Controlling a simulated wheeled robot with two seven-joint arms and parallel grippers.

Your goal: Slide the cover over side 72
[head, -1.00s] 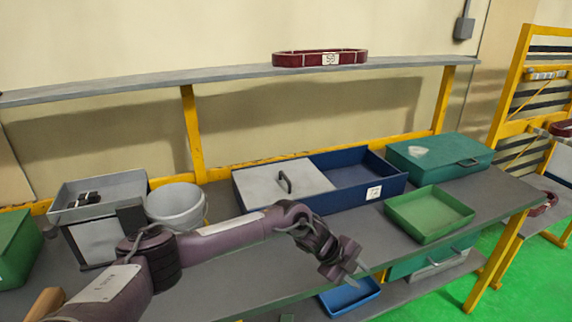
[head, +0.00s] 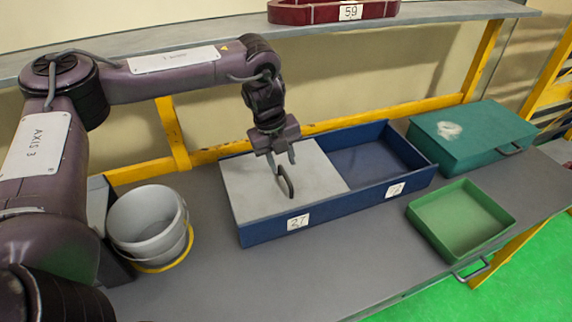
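The blue box (head: 352,204) stands on the workbench and has two sides. A grey cover (head: 250,190) with a dark upright handle (head: 287,185) lies over its left side, above a label that looks like 27. The right side (head: 375,160) is uncovered and looks empty; its label (head: 396,189) is small and seems to start with 7. My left gripper (head: 281,165) points down at the handle's upper end, with its fingers apart. I cannot tell whether the fingers are around the handle or just above it. My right gripper is not in view.
A grey bucket (head: 147,226) stands left of the box. A green tray (head: 460,220) and a closed teal case (head: 470,137) are to the right. A shelf (head: 440,27) with a dark red ring-shaped part (head: 315,12) runs above. The bench front is clear.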

